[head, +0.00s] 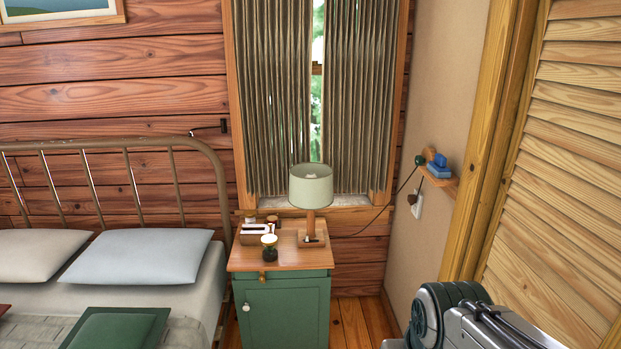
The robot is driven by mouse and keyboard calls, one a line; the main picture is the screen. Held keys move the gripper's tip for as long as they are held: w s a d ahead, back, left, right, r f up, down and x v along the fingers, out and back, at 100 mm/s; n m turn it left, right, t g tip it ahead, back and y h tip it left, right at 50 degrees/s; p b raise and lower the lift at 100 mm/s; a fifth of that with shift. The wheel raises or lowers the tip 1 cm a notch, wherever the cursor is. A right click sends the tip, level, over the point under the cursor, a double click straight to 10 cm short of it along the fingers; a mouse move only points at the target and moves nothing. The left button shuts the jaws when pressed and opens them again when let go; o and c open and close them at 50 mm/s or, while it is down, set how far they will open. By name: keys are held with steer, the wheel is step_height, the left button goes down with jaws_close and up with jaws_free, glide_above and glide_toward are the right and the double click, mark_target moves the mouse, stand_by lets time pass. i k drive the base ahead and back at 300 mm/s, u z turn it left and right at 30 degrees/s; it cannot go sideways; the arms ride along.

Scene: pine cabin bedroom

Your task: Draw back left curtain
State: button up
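The left curtain (275,95) is a grey-brown pleated panel covering the left part of the window. The right curtain (356,95) is a matching panel covering the right part. A narrow gap between them shows the window glass (317,110) and greenery outside. Both curtains hang straight down to about the sill. Part of my arm shows at the bottom right, well in front of and to the right of the curtains. My gripper is not in view.
A green nightstand (283,310) with a wooden top stands below the window. It bears a lamp (311,187) in front of the curtains, and small items. A metal-framed bed (120,265) is at left. A louvered door (570,150) and small shelf (440,178) are at right.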

mark_target(308, 6)
steer(key=u, duration=0.05)
steer(key=i, duration=2.65)
steer(key=u, duration=0.05)
